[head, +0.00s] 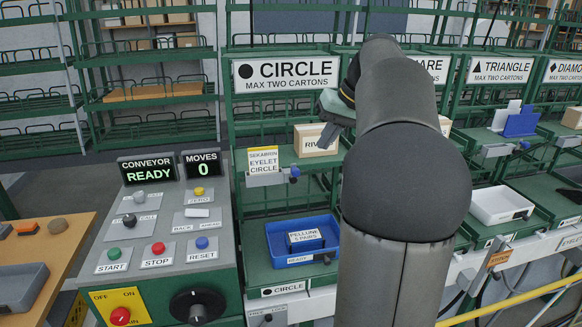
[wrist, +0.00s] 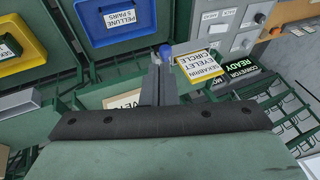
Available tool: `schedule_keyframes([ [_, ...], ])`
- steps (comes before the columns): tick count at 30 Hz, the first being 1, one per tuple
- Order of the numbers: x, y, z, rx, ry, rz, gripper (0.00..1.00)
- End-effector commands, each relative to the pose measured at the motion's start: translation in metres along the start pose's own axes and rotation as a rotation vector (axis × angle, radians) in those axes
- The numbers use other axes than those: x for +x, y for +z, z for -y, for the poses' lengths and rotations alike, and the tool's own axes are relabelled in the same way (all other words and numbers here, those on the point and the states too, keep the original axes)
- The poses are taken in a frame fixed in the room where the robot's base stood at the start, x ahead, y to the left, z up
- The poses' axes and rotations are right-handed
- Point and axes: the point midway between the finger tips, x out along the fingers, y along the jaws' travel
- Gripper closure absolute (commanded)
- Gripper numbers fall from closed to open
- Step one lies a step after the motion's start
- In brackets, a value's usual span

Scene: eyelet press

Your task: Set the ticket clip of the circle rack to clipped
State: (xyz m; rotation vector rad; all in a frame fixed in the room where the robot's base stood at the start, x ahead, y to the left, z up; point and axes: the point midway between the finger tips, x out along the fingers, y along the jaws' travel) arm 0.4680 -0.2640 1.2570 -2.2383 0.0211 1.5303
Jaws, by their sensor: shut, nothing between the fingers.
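The circle rack carries a white CIRCLE sign (head: 285,71). Its ticket clip is a grey piece with a blue knob (head: 294,171) at the right of a yellow-topped ticket (head: 263,161) reading SEKABRIN EYELET CIRCLE. In the wrist view the blue knob (wrist: 166,49) shows just past my fingertips, with the ticket (wrist: 199,66) to its right. I cannot tell the clip's setting. My gripper (head: 321,144) is shut and empty, above and right of the knob, with a gap in the head view. Its shut fingers (wrist: 158,66) also show in the wrist view; whether they touch the knob is unclear there.
A carton (head: 312,139) sits on the upper shelf beside the clip, partly behind my arm. A blue tray (head: 283,252) with a PELLUNE box lies on the lower shelf. The conveyor panel (head: 150,228) with buttons and knobs stands to the left.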

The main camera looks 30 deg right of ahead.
Motion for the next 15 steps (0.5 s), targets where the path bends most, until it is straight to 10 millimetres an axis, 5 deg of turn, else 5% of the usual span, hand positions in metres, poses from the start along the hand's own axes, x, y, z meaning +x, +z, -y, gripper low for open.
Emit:
schedule_keyframes([
  [6,-0.023,-0.021,-0.035,-0.012,-0.01,-0.053,1.0],
  [15,-0.027,-0.023,-0.037,-0.016,-0.012,-0.059,1.0],
])
